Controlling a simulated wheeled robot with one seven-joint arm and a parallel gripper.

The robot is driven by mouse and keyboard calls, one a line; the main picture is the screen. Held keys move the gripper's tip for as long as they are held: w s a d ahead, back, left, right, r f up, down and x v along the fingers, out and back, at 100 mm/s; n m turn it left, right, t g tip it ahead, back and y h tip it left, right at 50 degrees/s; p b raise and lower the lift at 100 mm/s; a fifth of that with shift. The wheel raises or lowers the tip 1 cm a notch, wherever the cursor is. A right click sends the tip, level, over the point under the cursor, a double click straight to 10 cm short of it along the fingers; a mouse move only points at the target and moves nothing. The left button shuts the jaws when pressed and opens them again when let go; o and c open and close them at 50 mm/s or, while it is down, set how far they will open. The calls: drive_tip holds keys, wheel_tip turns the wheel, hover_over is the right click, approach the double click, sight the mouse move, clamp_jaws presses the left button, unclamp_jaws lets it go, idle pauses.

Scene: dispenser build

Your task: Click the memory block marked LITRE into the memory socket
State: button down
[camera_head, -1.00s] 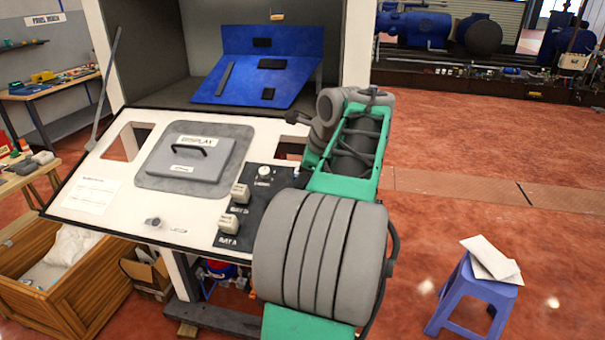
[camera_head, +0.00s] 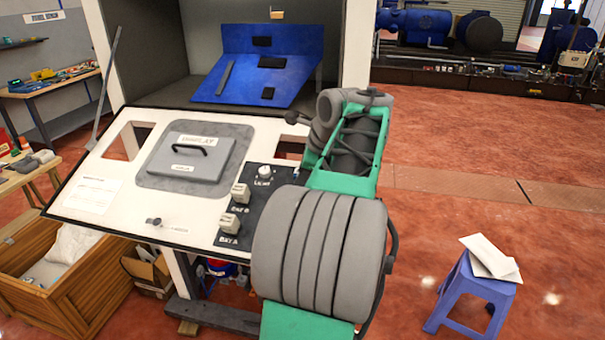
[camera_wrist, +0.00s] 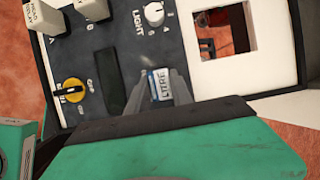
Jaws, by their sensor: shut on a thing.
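My gripper (camera_wrist: 164,76) is shut on the small white and blue block marked LITRE (camera_wrist: 161,86), seen in the wrist view between its two grey fingers. The block is over or at the dark control panel. I cannot tell whether it touches the panel or sits in a socket, as the fingers and my green wrist housing hide its lower part. A dark rectangular slot (camera_wrist: 112,83) lies just left of the block; its marking is not readable. In the head view my arm hides the gripper and this part of the panel.
A white LIGHT knob (camera_wrist: 154,14) and a square opening (camera_wrist: 229,36) lie beyond the block in the wrist view. In the head view, white battery blocks (camera_head: 229,224) and a grey lidded hatch (camera_head: 190,158) are left of my arm.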

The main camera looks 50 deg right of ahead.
drive_tip(key=shift+f, duration=0.6)
idle(0.5)
drive_tip(key=c, duration=1.1)
unclamp_jaws()
drive_tip(key=shift+f, duration=0.2)
drive_tip(key=shift+o, duration=0.2)
drive_tip(key=shift+r, duration=0.1)
drive_tip(key=shift+w+d+r, duration=0.1)
drive_tip(key=shift+d+r, duration=0.05)
drive_tip(key=o, duration=0.5)
drive_tip(key=shift+r, duration=0.15)
